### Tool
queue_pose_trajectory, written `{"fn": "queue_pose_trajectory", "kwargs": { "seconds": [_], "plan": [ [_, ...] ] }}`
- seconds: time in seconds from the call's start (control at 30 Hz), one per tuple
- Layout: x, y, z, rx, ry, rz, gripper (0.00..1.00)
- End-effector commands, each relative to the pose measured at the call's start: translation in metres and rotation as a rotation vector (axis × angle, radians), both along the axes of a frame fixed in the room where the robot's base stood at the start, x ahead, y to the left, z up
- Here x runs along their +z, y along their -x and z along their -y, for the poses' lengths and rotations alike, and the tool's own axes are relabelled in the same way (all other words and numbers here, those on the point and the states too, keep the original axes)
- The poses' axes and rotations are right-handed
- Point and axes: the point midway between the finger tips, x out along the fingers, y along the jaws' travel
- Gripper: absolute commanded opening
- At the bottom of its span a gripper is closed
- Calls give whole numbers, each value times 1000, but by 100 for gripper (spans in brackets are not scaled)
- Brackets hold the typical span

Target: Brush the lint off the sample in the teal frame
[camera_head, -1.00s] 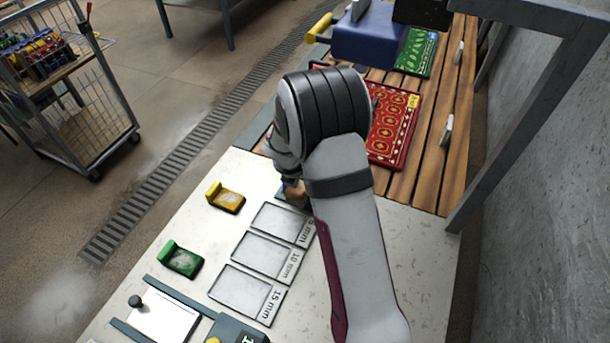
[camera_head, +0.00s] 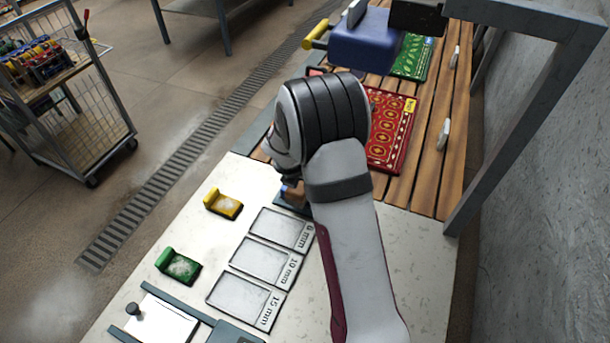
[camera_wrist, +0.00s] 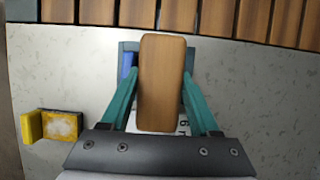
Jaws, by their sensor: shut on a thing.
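In the wrist view my gripper (camera_wrist: 160,100) is shut on a brush with a plain wooden back (camera_wrist: 162,80), one teal finger on each side. The brush is over a teal frame (camera_wrist: 129,46) on the pale worktop. A strip of blue (camera_wrist: 127,65) shows inside the frame, left of the brush. The brush hides most of the sample, its own bristles and any lint, so I cannot tell whether the bristles touch. In the head view my arm hides the gripper and most of the frame; a small brown bit of the brush (camera_head: 293,188) shows beside the wrist.
A yellow block (camera_head: 223,203) and a green block (camera_head: 178,265) stand on the worktop. Plates marked 6, 10 and 15 mm (camera_head: 262,263) lie near the frame. A slatted wooden deck (camera_head: 428,170) carries a red rug (camera_head: 388,130). A grey post (camera_head: 510,130) stands at right.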

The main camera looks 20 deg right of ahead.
Motion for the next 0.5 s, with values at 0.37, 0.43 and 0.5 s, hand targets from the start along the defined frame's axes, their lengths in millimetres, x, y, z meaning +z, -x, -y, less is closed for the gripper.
{"fn": "queue_pose_trajectory", "kwargs": {
  "seconds": [0.37, 0.43, 0.5],
  "plan": [
    [2, -2, 2, -2, 0, 0, 18],
    [2, -5, 5, -2, 0, 1, 18],
    [3, -7, 7, -1, 0, 0, 18]
  ]
}}
